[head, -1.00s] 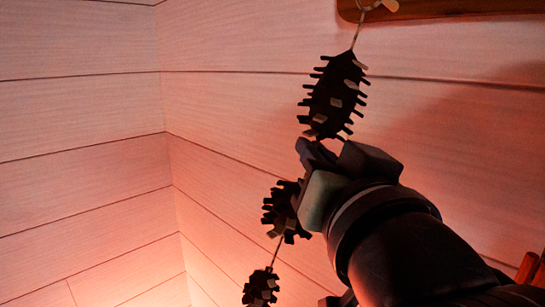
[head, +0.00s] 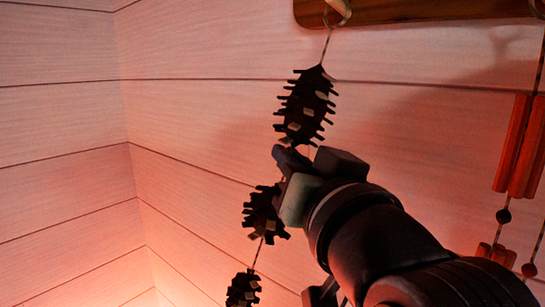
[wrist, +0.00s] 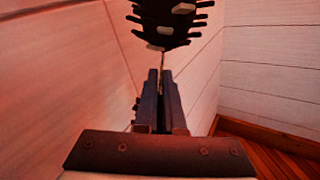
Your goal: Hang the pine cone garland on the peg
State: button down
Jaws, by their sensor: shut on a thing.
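The pine cone garland (head: 305,105) is a string of dark, spiky cones hanging down the wall. My gripper (head: 303,160) is shut on its string between the top cone and the one below. The wrist view shows my fingers (wrist: 160,80) closed together just under the top cone (wrist: 168,22). The garland's pale top loop (head: 347,14) is in front of the wooden peg board (head: 410,9) at the top edge. The peg is hard to make out there, and I cannot tell whether the loop is around it. The lowest visible cone (head: 243,288) hangs free.
Another hanging ornament with orange-red sticks (head: 513,145) and dark beads hangs at the right, close to my arm. The plank wall (head: 200,120) is bare on the left, with a room corner there. A wooden floor (wrist: 275,150) shows in the wrist view.

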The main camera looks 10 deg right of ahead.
jog(key=c, duration=0.9)
grip_release()
jog(key=shift+c, duration=0.2)
jog(key=s+d+b, duration=0.1)
jog(key=s+b, duration=0.6)
jog(key=s, duration=0.6)
jog(key=w+a+r+n+t+h, duration=0.1)
jog(key=a+r+t, duration=0.3)
jog(key=a+t, duration=0.5)
jog(key=shift+w+a+r+n+h, duration=0.3)
jog(key=shift+a+r+n+h, duration=0.1)
jog(key=shift+n+h, duration=0.15)
